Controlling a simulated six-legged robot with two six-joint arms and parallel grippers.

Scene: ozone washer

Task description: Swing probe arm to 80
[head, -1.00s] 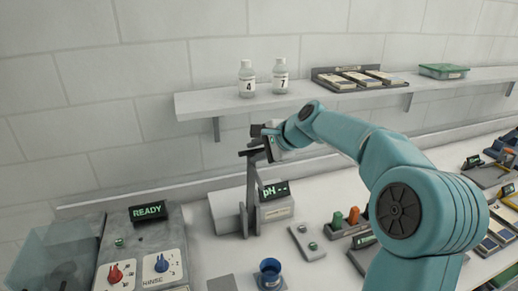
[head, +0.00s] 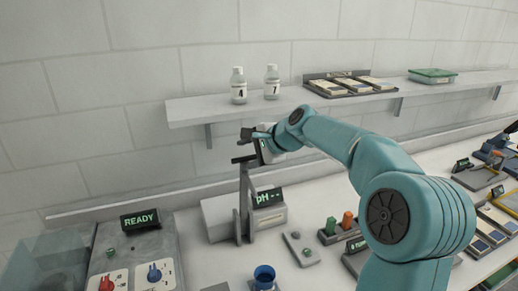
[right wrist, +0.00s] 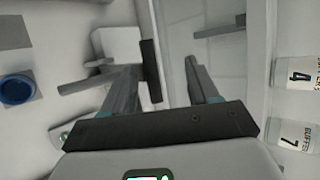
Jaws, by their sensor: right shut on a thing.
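The probe arm is a dark bar (head: 243,159) at the top of a thin grey post (head: 246,195), beside the pH meter (head: 268,198), whose display reads "pH --". My right gripper (head: 247,142) is at the top of the post. It is shut on the probe arm, though the fingers partly hide the contact in the head view. In the right wrist view a dark upright bar (right wrist: 150,70) lies between the two fingers. A blue cup (head: 264,277) stands on the bench in front of the post. No angle scale is readable. My left gripper is out of view.
A wall shelf (head: 200,112) behind the gripper carries two bottles (head: 239,86) marked 4 and 7. The washer panel (head: 140,220) reading READY is at left. A small grey pad (head: 301,250) and an orange-and-green-topped block (head: 340,228) stand to the right.

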